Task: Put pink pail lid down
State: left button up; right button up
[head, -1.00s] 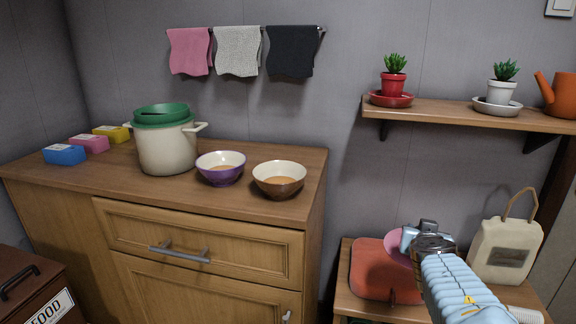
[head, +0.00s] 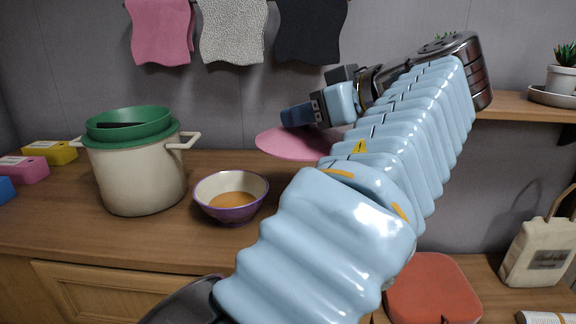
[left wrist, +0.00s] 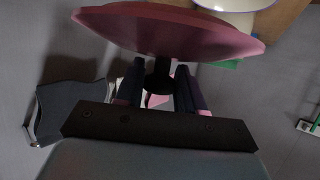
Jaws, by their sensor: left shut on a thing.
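The pink pail lid (head: 292,144) is a round flat disc, held in the air above the back right of the wooden counter (head: 60,228). My left gripper (head: 298,115) is above it, its fingers shut on the lid's dark knob. In the left wrist view the lid (left wrist: 170,32) fills the top, with its knob between the fingers of the gripper (left wrist: 158,82). The lid is apart from the purple bowl (head: 232,208), which stands to its left. My arm hides the counter's right part. My right gripper is not in view.
A cream pot (head: 135,180) with a green bowl (head: 128,122) on top stands at the left. Pink (head: 22,170) and yellow (head: 50,152) boxes are further left. Cloths (head: 232,30) hang behind. A red board (head: 430,290) lies on the lower surface. Counter between pot and purple bowl is narrow.

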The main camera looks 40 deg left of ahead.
pick_arm(q)
jog(key=w+a+f, duration=0.1)
jog(key=w+f, duration=0.1)
jog(key=w, duration=0.1)
jog(key=w+a+f+p, duration=0.1)
jog(key=w+a+f, duration=0.1)
jog(key=w+f, duration=0.1)
jog(key=w+a+f+p, duration=0.1)
jog(key=w+a+f, duration=0.1)
jog(key=w, duration=0.3)
jog(key=shift+w+a+f, duration=0.15)
jog(key=shift+f, duration=0.2)
jog(key=shift+w+a+f, duration=0.1)
jog(key=shift+f, duration=0.25)
jog(key=shift+w+f, duration=0.3)
jog(key=shift+f, duration=0.05)
jog(key=f, duration=0.4)
jog(key=shift+w+a, duration=0.2)
jog(key=shift+w, duration=0.05)
jog(key=o, duration=1.2)
jog(key=shift+r, duration=0.1)
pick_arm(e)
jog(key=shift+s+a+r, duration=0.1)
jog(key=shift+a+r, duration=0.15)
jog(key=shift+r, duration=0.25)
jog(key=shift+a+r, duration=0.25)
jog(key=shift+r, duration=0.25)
